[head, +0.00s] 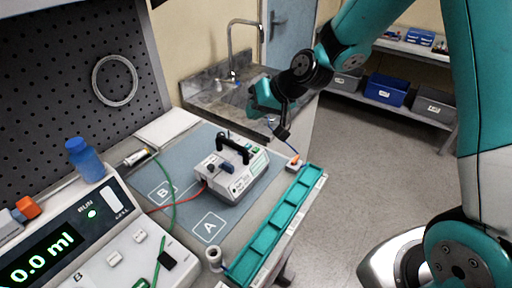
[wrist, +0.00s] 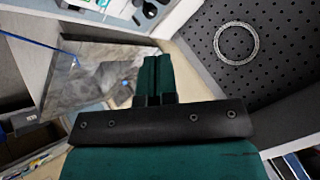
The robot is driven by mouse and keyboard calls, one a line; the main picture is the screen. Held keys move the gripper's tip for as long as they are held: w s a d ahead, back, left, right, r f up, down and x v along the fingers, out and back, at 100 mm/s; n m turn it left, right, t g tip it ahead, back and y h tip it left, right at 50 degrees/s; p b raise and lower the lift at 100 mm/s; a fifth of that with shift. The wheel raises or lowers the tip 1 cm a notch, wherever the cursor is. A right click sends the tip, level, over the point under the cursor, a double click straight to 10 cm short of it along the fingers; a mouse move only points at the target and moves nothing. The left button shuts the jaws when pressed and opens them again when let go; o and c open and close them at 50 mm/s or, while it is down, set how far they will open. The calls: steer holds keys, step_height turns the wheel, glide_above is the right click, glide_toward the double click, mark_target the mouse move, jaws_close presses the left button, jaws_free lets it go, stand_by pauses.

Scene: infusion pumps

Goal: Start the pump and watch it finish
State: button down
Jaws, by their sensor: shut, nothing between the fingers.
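A large white console (head: 120,240) fills the lower left of the head view. Its dark display (head: 42,258) reads 0.0 ml in green, and a green lamp (head: 91,214) is lit by the word RUN. It has several pale buttons and a green tube (head: 174,196). A smaller white unit (head: 238,182) with a black carry handle stands on the blue-grey mat, a red line at its left. My gripper (head: 262,96) is in the air beyond this unit, in front of the sink counter, touching nothing. In the wrist view its teal fingers (wrist: 154,76) are together and empty.
The mat (head: 182,225) has squares marked A and B. A teal trough (head: 275,225) lies along the table's right edge. A blue bottle (head: 85,160) stands behind the console. A sink counter (head: 205,90) and pegboard (head: 60,80) are behind; bins sit on a right shelf.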

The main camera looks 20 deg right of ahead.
mark_target(258, 148)
steer(key=shift+w+d+f+m+t, duration=0.2)
steer(key=shift+w+d+f, duration=0.2)
steer(key=shift+w+f, duration=0.15)
steer(key=shift+w+d+f+m+t, duration=0.1)
steer(key=shift+w+d+f+m, duration=0.1)
steer(key=shift+w+d+f, duration=0.3)
steer(key=shift+w+a, duration=0.1)
steer(key=shift+a, duration=0.05)
step_height(258, 148, down, 9)
steer(key=b, duration=0.6)
steer(key=shift+r+b, duration=0.2)
steer(key=shift+b, duration=0.15)
stand_by(0.9)
steer(key=shift+f+b, duration=0.35)
steer(key=shift+f, duration=0.05)
steer(key=shift+f+b, duration=0.45)
steer(key=shift+f, duration=0.05)
stand_by(0.5)
stand_by(0.3)
steer(key=shift+r+p, duration=0.65)
steer(key=shift+r, duration=0.25)
